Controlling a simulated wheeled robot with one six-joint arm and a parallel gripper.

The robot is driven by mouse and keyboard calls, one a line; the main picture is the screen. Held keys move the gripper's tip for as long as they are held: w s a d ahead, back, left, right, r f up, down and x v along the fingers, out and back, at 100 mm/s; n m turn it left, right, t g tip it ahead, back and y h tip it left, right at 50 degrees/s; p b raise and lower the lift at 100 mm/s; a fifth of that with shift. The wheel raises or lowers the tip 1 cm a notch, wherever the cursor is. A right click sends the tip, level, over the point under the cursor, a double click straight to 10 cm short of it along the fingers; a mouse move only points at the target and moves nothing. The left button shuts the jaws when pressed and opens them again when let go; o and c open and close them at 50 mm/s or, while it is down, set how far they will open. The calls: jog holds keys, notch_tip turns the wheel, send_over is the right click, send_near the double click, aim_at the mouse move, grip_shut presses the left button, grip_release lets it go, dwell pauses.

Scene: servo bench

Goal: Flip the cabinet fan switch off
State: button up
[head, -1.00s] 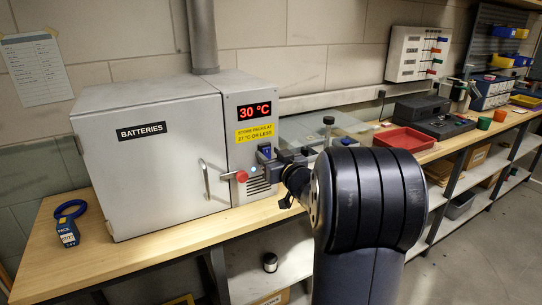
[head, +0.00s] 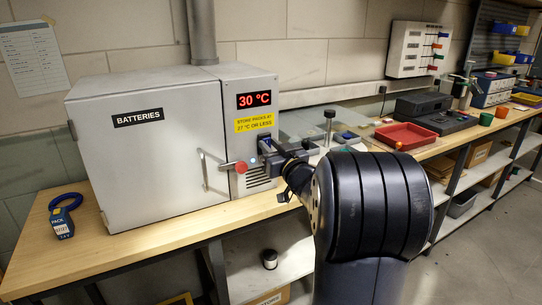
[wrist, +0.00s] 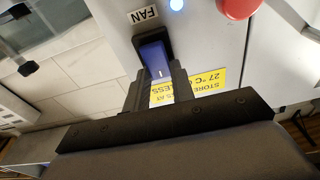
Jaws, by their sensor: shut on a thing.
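The battery cabinet (head: 140,165) stands on the bench with its door closed. Its fan switch, a blue lever in a dark housing beside a FAN label, shows in the wrist view (wrist: 153,58). My gripper (wrist: 158,80) is shut on the lever; its fingertips cover the lever's lower part in that view. In the head view my gripper (head: 270,155) is at the cabinet's right front panel, below the yellow notice, and largely hides the switch. A small light (wrist: 177,4) beside the FAN label glows bluish white.
A red knob (head: 241,167) and the door handle (head: 204,170) are close left of my gripper. The display (head: 254,99) reads 30 °C. A blue tagged clamp-shaped item (head: 62,215) lies at the bench's left. A red tray (head: 406,137) sits to the right.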

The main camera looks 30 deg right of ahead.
jog(key=shift+f+t+b, duration=0.3)
jog(key=shift+f+b, duration=0.1)
jog(key=shift+b, duration=0.65)
jog(key=t+b, duration=0.1)
jog(key=b, duration=0.1)
jog(key=shift+b, duration=0.4)
jog(key=shift+r+b, duration=0.1)
jog(key=shift+b, duration=0.2)
jog(key=o, duration=1)
